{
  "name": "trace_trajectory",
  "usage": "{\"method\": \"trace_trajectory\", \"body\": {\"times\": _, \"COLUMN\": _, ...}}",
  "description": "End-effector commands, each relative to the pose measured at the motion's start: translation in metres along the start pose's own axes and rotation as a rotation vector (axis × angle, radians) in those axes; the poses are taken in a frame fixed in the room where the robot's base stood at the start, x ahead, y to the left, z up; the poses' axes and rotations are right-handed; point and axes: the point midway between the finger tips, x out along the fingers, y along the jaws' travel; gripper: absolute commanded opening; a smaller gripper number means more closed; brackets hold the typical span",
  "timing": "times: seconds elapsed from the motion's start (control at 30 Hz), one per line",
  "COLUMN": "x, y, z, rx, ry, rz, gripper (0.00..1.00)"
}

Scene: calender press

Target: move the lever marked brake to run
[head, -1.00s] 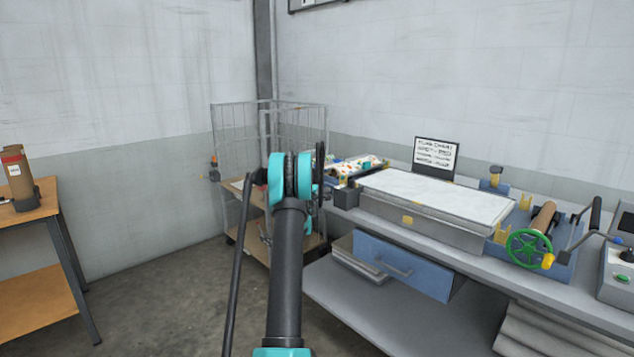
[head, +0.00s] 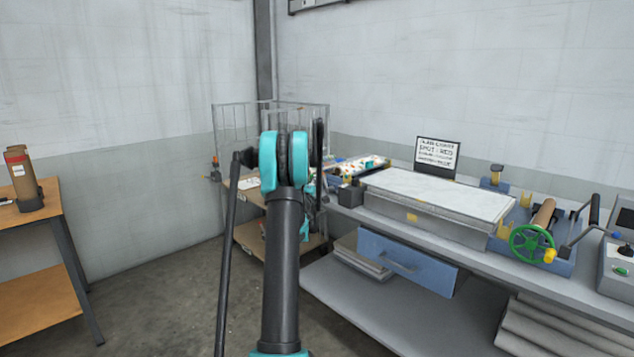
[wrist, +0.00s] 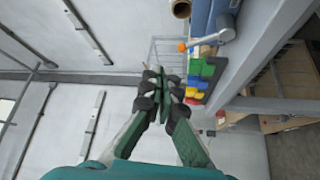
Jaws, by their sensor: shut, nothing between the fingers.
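No label reading brake or run is legible, so I cannot tell which lever is the marked one. In the head view a small orange-tipped handle (head: 214,161) is at the left side of the wire cage. In the wrist view an orange knob on a rod (wrist: 183,47) is by blue machine parts. My gripper (wrist: 163,80) is shut and empty, apart from that knob. In the head view my arm hides it.
The grey bench (head: 480,264) runs along the wall with a pale flat slab (head: 440,193), a black sign (head: 437,156) and a part-open blue drawer (head: 408,262). The wire cage (head: 235,125) stands in the corner. A wooden table (head: 45,212) is at left. Floor between is clear.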

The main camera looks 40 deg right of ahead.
Motion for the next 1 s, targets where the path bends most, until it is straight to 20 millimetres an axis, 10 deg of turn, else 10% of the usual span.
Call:
{"method": "trace_trajectory", "body": {"times": 0.83, "x": -0.019, "y": 0.008, "z": -0.004, "rx": 0.0, "ry": 0.002, "rz": -0.001, "gripper": 0.0}}
{"method": "trace_trajectory", "body": {"times": 1.0, "x": -0.038, "y": 0.01, "z": -0.04, "rx": 0.059, "ry": 0.078, "rz": -0.05, "gripper": 0.0}}
